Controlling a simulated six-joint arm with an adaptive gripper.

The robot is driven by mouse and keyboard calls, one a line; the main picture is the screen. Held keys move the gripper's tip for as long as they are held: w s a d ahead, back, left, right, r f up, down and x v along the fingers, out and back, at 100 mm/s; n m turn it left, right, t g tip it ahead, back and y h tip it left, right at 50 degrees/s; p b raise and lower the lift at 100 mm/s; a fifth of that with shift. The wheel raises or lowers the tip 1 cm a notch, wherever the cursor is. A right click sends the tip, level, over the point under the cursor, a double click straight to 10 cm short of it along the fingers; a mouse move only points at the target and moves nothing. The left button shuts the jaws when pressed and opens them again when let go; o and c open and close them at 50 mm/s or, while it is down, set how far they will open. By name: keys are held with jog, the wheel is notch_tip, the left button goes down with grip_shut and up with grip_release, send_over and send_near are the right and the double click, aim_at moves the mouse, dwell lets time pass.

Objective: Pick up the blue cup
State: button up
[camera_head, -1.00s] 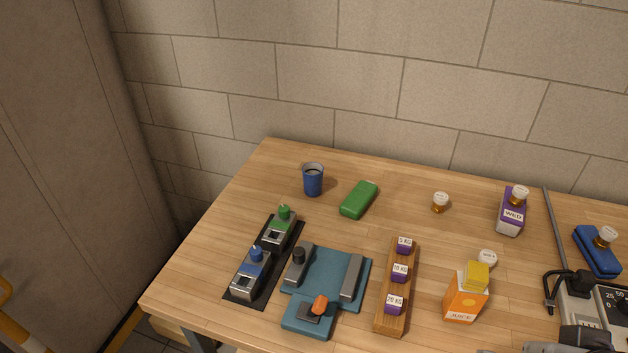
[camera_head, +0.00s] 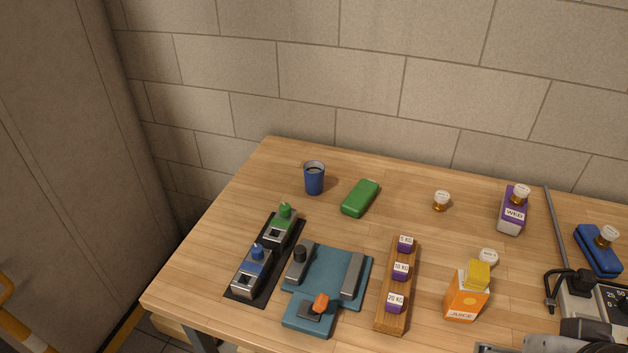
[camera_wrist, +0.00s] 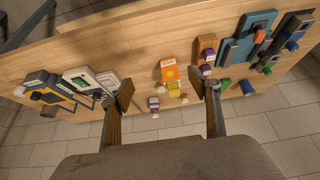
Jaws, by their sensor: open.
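The blue cup (camera_head: 314,178) stands upright on the wooden table near its back left, with dark contents or a dark inside showing at the top. In the wrist view it is a small blue shape (camera_wrist: 247,88) at the table's far edge, right of my gripper. My gripper (camera_wrist: 168,88) is open, its two dark fingers spread wide with nothing held between them. It is high above the table and well apart from the cup. In the head view only a grey part of my arm shows at the bottom right corner; the fingers are out of that frame.
A green block (camera_head: 360,198) lies just right of the cup. A black tray (camera_head: 243,290) with green and blue knobbed devices, a teal fixture (camera_head: 340,265), a wooden weight rack (camera_head: 392,318) and a juice carton (camera_head: 466,297) stand in front. A block wall rises behind.

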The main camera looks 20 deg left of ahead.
jog(key=w+a+r+n+t, duration=0.1)
jog(key=w+a+r, duration=0.1)
jog(key=w, duration=0.8)
jog(key=w+a+r+n+t, duration=0.1)
jog(key=w+t, duration=0.1)
jog(key=w, duration=0.8)
jog(key=w+a+f+n+t+y, duration=0.2)
jog(key=w+a, duration=0.7)
jog(key=w, duration=0.5)
jog(key=n+y, duration=0.5)
jog(key=y, duration=0.3)
send_near(317, 174)
jog(key=x, duration=0.5)
jog(key=shift+w, duration=0.2)
jog(key=shift+w+a, duration=0.1)
